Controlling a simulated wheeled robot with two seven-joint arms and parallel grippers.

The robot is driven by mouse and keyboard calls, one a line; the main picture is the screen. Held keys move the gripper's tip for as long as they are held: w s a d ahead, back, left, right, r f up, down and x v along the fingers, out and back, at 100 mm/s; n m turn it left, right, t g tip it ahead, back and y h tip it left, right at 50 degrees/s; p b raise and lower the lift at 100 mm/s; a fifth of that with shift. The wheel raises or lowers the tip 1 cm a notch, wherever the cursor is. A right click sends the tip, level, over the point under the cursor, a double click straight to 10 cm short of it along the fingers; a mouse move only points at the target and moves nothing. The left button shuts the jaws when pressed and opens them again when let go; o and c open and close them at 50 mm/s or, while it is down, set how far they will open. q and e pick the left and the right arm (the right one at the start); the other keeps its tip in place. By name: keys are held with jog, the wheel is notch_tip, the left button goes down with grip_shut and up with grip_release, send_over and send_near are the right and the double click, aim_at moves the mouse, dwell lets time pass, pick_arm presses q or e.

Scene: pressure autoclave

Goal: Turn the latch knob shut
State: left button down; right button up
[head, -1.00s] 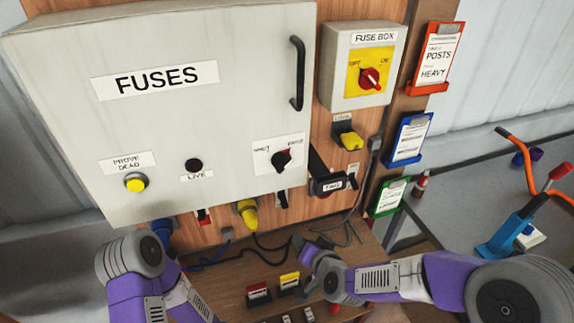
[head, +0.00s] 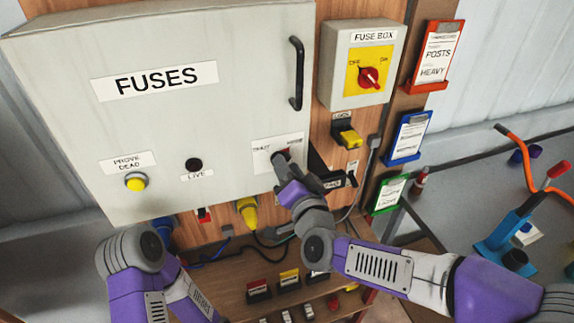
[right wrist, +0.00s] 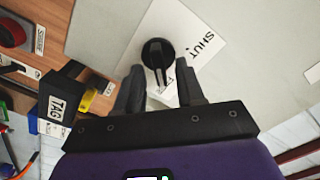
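The latch knob (right wrist: 157,54) is round and black with a raised grip bar, on a white label of the grey FUSES door (head: 240,60). In the right wrist view the word SHUT stands to the right of the knob, and the bar runs roughly up and down. In the head view the knob is mostly hidden by my right gripper (head: 285,168). In the right wrist view my right gripper (right wrist: 160,88) is open, its fingers either side of the knob's lower end; I cannot tell whether they touch it. My left gripper is not in view; only the left arm shows.
A black TAG holder (right wrist: 62,100) is close beside my right gripper. The door handle (head: 297,73), fuse box switch (head: 369,77) and yellow padlock (head: 350,138) are nearby. A yellow plug (head: 247,213) hangs below the door, above a wooden shelf (head: 230,285).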

jog(key=shift+w+a, duration=0.15)
jog(key=shift+w, duration=0.3)
grip_shut()
jog(key=shift+s+a+n+p, duration=0.15)
jog(key=shift+n+p, duration=0.3)
jog(key=shift+n, duration=2.5)
jog(key=shift+a+n+p, duration=0.2)
jog(key=shift+n+p, duration=0.25)
jog(key=shift+n, duration=2.55)
jog(key=shift+s+a+n+p, duration=0.15)
jog(key=shift+n+p, duration=0.3)
jog(key=shift+n, duration=2.5)
jog(key=shift+w+f, duration=0.1)
